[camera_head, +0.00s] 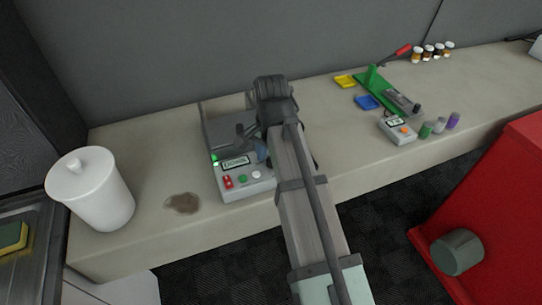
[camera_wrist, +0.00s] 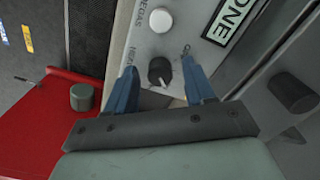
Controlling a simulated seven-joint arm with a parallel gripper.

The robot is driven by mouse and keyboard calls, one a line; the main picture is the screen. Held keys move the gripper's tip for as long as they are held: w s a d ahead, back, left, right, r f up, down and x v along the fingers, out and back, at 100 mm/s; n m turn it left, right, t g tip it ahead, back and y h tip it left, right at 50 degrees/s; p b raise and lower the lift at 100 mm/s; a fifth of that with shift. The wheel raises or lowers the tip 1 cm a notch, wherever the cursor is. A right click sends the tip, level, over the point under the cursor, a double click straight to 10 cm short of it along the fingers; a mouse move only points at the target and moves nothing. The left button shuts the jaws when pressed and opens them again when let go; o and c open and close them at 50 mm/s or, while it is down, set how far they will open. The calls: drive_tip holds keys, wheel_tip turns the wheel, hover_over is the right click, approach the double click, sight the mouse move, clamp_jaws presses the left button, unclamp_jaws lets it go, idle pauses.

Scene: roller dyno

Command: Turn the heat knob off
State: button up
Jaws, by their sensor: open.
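The heat knob (camera_wrist: 160,70) is a round black knob with a pale pointer in the wrist view, with a partly hidden label beside it. It sits on the light grey panel of a device (camera_head: 246,187). My gripper (camera_wrist: 159,64) is open, with one blue finger on each side of the knob and a visible gap to each. I cannot tell how deep the fingertips are relative to the knob. In the head view my arm hides the heat knob, and only a little blue of the gripper (camera_head: 262,150) shows.
A white knob (camera_wrist: 159,19) is beside the heat knob. A white lidded canister (camera_head: 92,190) and a brown stain (camera_head: 182,203) are to the left.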

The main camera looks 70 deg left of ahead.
drive_tip(key=shift+c, duration=0.5)
clamp_jaws()
drive_tip(key=n, duration=0.4)
drive_tip(key=shift+n, duration=0.4)
drive_tip(key=n, duration=0.4)
drive_tip(key=shift+n, duration=0.3)
drive_tip(key=n, duration=0.4)
drive_tip(key=shift+n, duration=2.3)
